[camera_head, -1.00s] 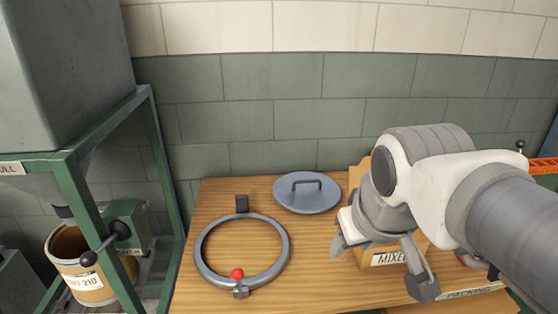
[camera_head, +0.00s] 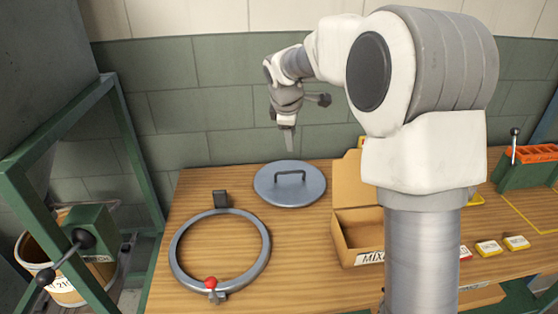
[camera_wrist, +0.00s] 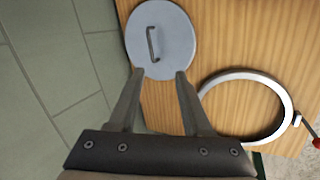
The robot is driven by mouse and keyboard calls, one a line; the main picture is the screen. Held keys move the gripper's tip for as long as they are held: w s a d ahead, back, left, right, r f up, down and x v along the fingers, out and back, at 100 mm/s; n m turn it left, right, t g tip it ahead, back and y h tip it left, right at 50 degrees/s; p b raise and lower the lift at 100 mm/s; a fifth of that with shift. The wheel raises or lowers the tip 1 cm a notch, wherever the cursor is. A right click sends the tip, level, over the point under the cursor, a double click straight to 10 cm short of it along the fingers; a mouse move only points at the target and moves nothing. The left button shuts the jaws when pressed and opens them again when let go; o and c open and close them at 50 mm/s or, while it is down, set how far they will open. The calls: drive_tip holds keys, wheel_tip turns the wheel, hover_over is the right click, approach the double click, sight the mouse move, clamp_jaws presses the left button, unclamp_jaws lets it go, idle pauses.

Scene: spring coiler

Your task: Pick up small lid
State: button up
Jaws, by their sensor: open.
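The small lid (camera_head: 290,190) is a round blue-grey disc with a dark arched handle (camera_head: 290,175). It lies flat on the wooden table near the wall. In the wrist view the lid (camera_wrist: 172,52) shows beyond my fingertips, with its handle (camera_wrist: 153,44) upright in the picture. My gripper (camera_head: 288,142) is above the lid and apart from it, pointing down. In the wrist view my gripper (camera_wrist: 160,74) has its two fingers spread with nothing between them.
A grey clamp ring (camera_head: 178,248) with a red knob lies left of the lid. An open cardboard box (camera_head: 350,243) stands to the right. Yellow packets (camera_head: 488,247) and an orange-topped rack (camera_head: 530,165) are farther right. A green frame (camera_head: 70,130) stands at left.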

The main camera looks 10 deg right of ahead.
drive_tip(key=w+f+n, duration=0.3)
drive_tip(key=w+f, duration=0.3)
drive_tip(key=w, duration=0.1)
hover_over(290, 173)
drive_tip(key=s+a, duration=0.1)
drive_tip(key=s, duration=0.1)
wheel_tip(290, 173, down, 11)
drive_tip(key=shift+s+a+r+p, duration=0.1)
drive_tip(key=shift+a+p, duration=0.05)
drive_tip(key=shift+p, duration=0.15)
drive_tip(key=shift+x, duration=2.8)
clamp_jaws()
drive_tip(key=shift+r, duration=0.1)
